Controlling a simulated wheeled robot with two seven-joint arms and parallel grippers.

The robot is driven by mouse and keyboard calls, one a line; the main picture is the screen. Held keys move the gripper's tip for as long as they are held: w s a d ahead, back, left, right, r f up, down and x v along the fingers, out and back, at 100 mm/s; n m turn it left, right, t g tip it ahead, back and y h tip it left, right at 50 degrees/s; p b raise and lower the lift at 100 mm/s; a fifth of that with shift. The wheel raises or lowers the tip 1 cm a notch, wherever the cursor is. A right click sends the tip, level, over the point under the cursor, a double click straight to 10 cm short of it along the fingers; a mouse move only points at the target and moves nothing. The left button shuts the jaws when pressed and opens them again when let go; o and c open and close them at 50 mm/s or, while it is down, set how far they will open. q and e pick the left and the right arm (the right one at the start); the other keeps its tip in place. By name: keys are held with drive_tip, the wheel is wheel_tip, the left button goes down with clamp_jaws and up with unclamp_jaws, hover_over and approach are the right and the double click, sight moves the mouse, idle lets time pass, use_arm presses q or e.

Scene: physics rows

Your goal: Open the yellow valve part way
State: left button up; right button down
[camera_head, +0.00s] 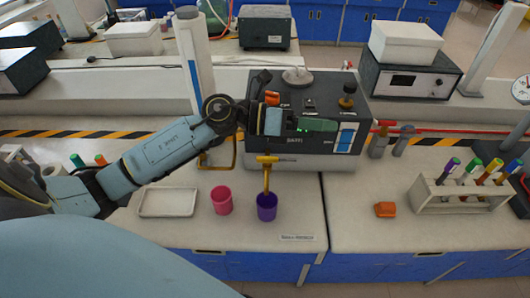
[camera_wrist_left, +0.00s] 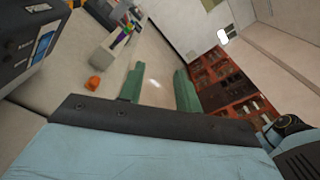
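The yellow valve (camera_head: 267,160) has a flat T-shaped handle above a thin yellow spout at the front of the bench machine. A purple cup (camera_head: 267,206) stands under the spout. My left gripper (camera_head: 322,125) is above and to the right of the valve, in front of the machine's face, apart from the handle. In the left wrist view its two green fingers (camera_wrist_left: 157,88) are spread with nothing between them. The valve is not seen in that view. My right gripper is not in view.
The grey machine (camera_head: 345,100) stands behind the valve. A pink cup (camera_head: 221,200) and a white tray (camera_head: 168,202) are left of the purple cup. An orange block (camera_head: 385,210) and a rack of tubes (camera_head: 460,190) are to the right. Bench between is clear.

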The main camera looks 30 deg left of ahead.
use_arm(q)
drive_tip(key=a+f+m+g+y, duration=0.4)
drive_tip(key=a+m, duration=0.1)
drive_tip(key=m+g+y, duration=0.2)
drive_tip(key=y, duration=0.5)
approach(267, 157)
drive_tip(key=p+x, duration=0.1)
drive_tip(key=x, duration=0.7)
drive_tip(key=shift+d+f, duration=0.15)
drive_tip(key=shift+f, duration=0.05)
clamp_jaws()
